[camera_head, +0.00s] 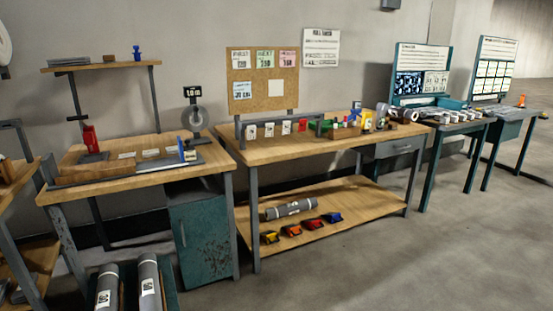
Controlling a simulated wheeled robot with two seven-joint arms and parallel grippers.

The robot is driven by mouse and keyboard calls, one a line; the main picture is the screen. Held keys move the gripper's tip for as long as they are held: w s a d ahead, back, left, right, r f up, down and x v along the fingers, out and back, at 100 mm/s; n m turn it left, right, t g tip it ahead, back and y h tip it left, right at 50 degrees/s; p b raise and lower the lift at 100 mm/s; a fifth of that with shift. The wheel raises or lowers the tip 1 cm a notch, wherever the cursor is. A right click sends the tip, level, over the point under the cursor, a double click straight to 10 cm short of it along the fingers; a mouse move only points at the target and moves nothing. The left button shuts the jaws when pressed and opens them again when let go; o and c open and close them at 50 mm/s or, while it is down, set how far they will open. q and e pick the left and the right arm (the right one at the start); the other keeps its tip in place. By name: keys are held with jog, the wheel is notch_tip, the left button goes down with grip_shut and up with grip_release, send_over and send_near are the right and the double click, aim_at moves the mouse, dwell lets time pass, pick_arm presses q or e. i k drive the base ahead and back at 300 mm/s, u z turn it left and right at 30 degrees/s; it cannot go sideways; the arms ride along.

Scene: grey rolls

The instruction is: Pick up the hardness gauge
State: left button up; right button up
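I cannot tell for certain which object is the hardness gauge. A small dark device with a lit display (192,92) stands above a grey ring-shaped roll (195,118) at the back of the left workbench (140,178). A red upright piece on a dark base (89,140) stands at the left of the same bench. Neither of my grippers shows in the head view.
Teal benches (455,140) are at right. The floor (420,265) at lower right is clear.

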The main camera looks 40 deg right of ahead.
aim_at(381, 115)
jog(key=z, duration=2)
